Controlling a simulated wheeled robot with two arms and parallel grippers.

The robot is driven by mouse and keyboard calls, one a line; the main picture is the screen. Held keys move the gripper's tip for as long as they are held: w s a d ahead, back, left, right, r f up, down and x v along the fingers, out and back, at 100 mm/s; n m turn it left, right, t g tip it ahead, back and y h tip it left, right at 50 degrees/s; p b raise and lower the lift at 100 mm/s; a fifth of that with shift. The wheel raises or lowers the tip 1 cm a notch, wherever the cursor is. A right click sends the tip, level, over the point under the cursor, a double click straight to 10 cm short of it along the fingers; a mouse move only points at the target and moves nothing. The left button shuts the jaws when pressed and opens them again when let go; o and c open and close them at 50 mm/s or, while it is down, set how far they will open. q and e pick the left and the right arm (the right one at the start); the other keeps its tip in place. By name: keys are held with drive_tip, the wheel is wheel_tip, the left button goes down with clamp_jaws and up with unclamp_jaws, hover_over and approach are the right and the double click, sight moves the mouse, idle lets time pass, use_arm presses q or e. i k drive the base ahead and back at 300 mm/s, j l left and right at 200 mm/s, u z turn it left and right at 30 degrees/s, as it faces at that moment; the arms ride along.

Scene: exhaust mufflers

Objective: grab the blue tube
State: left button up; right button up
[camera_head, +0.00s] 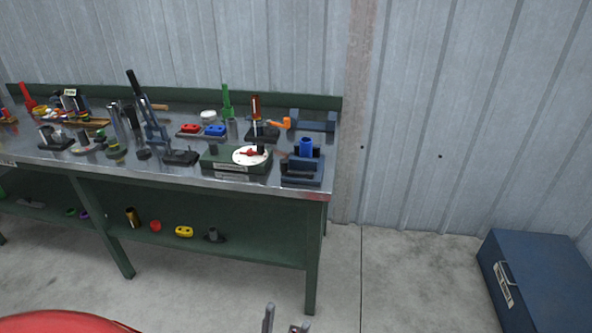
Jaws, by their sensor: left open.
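A short blue tube (306,146) stands upright on a dark blue block fixture (302,172) at the right front end of the green workbench (318,197). My left gripper (285,318) shows only by its fingertips at the bottom edge of the head view. Its fingers are apart with nothing seen between them. It is well below the tube in the picture and in front of the bench, clear of it. My right gripper is not in view.
Next to the tube's fixture is a green box with a white dial (251,155). Orange and blue parts stand behind. Many tools fill the benchtop to the left. A lower shelf (200,238) holds small parts. A blue chest (545,280) stands at right; concrete floor between is clear.

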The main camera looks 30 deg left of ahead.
sight(305, 142)
drive_tip(key=i+u, duration=0.2)
drive_tip(key=i, duration=0.45)
drive_tip(key=i+l+u, duration=0.2)
drive_tip(key=i, duration=0.45)
